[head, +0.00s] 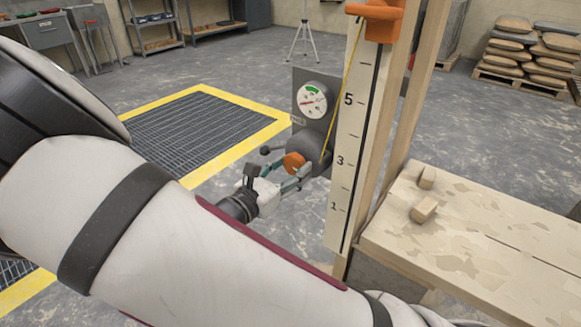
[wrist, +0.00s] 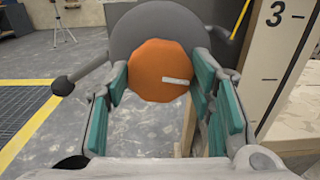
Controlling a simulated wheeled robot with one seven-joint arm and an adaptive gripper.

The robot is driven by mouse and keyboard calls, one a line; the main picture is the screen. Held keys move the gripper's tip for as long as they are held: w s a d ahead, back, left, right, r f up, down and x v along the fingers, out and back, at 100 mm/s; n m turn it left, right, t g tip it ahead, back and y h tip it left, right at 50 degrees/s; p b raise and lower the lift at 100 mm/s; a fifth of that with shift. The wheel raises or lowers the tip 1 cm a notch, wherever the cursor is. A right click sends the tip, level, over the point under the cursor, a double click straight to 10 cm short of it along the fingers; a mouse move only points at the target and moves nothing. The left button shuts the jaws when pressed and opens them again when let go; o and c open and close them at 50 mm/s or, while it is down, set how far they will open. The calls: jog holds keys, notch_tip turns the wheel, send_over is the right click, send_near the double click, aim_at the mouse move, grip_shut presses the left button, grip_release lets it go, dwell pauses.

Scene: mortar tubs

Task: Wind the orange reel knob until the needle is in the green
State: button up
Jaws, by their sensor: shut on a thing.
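The orange reel knob (head: 293,162) is on the front of a grey reel (head: 316,148) mounted on a post. In the wrist view the orange knob (wrist: 150,72) sits between my teal finger pads, its white mark pointing right. My gripper (head: 284,174) is shut on the knob; it also shows in the wrist view (wrist: 160,88). Above the reel is a round white gauge (head: 312,100) with a green band at its top. Its red needle (head: 306,103) points left, outside the green. A yellow line (head: 341,95) runs from the reel up to an orange block (head: 377,20).
A numbered scale board (head: 347,130) stands just right of the reel. A wooden table (head: 470,240) with two small blocks (head: 424,210) is at right. A yellow-edged floor grate (head: 200,130) lies at left. Stacked sacks (head: 530,50) are at the back right.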

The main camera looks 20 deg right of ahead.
jog(key=m, duration=0.5)
jog(key=shift+p, duration=0.3)
jog(key=m+b, duration=0.1)
jog(key=m, duration=0.3)
jog(key=shift+m, duration=0.4)
jog(key=m+b, duration=0.2)
jog(key=m, duration=0.3)
jog(key=shift+f+m+b, duration=0.15)
jog(key=shift+m+b, duration=0.15)
jog(key=shift+b, duration=0.1)
jog(key=m+b, duration=0.3)
jog(key=m, duration=0.1)
jog(key=shift+b, duration=0.35)
jog(key=shift+m, duration=0.3)
jog(key=o, duration=1.2)
jog(key=shift+c, duration=0.2)
jog(key=shift+a+r, duration=0.1)
jog(key=shift+r, duration=0.1)
